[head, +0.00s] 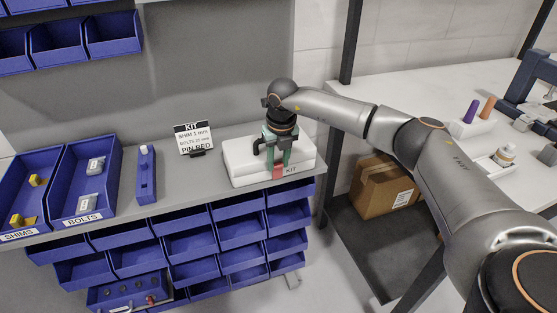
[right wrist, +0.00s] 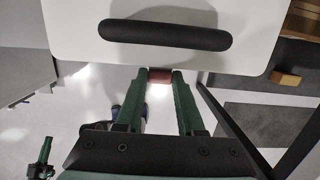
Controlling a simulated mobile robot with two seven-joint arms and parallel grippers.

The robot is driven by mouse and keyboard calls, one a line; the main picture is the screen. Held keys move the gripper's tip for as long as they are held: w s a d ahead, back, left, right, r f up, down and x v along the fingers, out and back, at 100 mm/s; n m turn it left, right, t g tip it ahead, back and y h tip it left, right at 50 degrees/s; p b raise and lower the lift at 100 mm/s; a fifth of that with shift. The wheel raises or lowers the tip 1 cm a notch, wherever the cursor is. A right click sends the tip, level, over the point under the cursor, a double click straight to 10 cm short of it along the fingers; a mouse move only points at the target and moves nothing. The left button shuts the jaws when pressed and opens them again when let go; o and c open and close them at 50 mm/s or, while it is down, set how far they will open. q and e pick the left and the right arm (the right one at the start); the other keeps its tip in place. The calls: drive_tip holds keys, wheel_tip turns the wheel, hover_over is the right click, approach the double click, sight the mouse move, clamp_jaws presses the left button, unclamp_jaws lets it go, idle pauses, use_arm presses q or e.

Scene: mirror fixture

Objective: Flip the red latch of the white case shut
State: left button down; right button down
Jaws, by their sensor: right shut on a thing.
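The white case (head: 240,160) lies on the grey worktop, with its front edge near the worktop's edge. A small green shape at lower left there may be my left gripper (right wrist: 42,155).
Blue bins of shims (head: 28,200) and bolts (head: 83,185) and a blue block (head: 146,178) stand left of the case. A kit sign (head: 194,139) stands behind. A black post (head: 349,40) rises at right, near a cardboard box (head: 384,187).

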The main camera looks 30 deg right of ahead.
drive_tip(key=c, duration=0.6)
unclamp_jaws()
drive_tip(key=shift+o, duration=0.4)
use_arm(q)
drive_tip(key=shift+w+r, duration=0.1)
drive_tip(key=shift+w, duration=0.05)
drive_tip(key=shift+w, duration=0.1)
use_arm(e)
drive_tip(key=shift+r, duration=0.1)
drive_tip(key=shift+r, duration=0.35)
use_arm(q)
drive_tip(key=shift+s, duration=0.2)
use_arm(e)
wheel_tip(320, 180, up, 12)
drive_tip(key=s, duration=0.1)
drive_tip(key=shift+s+a+f, duration=0.25)
drive_tip(key=shift+s, duration=0.15)
